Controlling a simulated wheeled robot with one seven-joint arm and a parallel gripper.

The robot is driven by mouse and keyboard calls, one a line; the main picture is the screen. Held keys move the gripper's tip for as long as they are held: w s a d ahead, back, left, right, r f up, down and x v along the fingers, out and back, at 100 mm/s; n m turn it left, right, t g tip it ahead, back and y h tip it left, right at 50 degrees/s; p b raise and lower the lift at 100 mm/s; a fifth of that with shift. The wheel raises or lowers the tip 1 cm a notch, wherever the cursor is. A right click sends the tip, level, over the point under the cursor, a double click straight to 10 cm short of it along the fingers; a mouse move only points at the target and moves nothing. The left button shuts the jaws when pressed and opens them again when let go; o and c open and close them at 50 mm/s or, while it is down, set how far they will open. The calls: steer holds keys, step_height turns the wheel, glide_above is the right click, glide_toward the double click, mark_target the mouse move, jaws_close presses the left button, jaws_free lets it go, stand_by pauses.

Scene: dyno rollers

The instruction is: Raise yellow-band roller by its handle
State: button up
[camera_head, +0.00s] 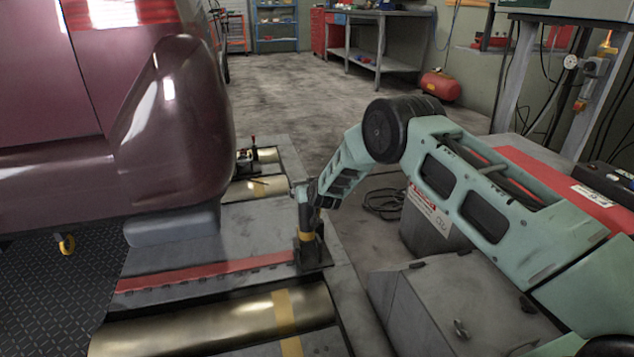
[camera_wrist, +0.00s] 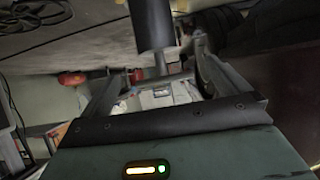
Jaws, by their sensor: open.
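The yellow-band roller (camera_head: 200,325) is a brass-coloured cylinder in the floor bed at the bottom of the head view. A yellow band (camera_head: 286,312) crosses it near its right end. A dark upright handle (camera_head: 307,243) with a yellow ring stands on a block just behind the roller's right end. In the wrist view my gripper (camera_wrist: 155,85) is open, and a dark cylinder (camera_wrist: 153,28) on a thin rod, apparently the handle, shows at the fingers. I cannot tell whether they touch it.
A maroon car (camera_head: 170,130) overhangs the bed on the left. A second roller (camera_head: 250,188) lies farther back, with a red-topped lever (camera_head: 253,146) behind it. A grey box (camera_head: 430,215) and a cable (camera_head: 383,203) are right of the bed. Floor behind is open.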

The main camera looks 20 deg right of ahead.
steer(key=p+v, duration=0.3)
steer(key=v, duration=0.7)
steer(key=shift+s, duration=0.2)
steer(key=s+a+r+n+g+y, duration=0.2)
steer(key=s+a+r+g, duration=0.1)
steer(key=s+a+r, duration=0.55)
steer(key=s+a+r+n+g+y, duration=0.2)
steer(key=s+a+r+g, duration=0.3)
steer(key=s, duration=0.7)
steer(key=s+d+r+n+g+h, duration=0.1)
steer(key=s+d+r, duration=0.2)
steer(key=s, duration=0.7)
steer(key=s+d+r+n+g+h+p, duration=0.1)
steer(key=s+d+r+g, duration=0.1)
steer(key=s, duration=0.7)
steer(key=s+d+r+n+g+h, duration=0.1)
steer(key=s+d+r+n, duration=0.15)
steer(key=s, duration=0.75)
step_height(320, 180, up, 36)
steer(key=p, duration=3.5)
steer(key=shift+w+m+p, duration=0.15)
steer(key=shift+m+p, duration=0.25)
steer(key=shift+m, duration=0.05)
steer(key=shift+f, duration=0.25)
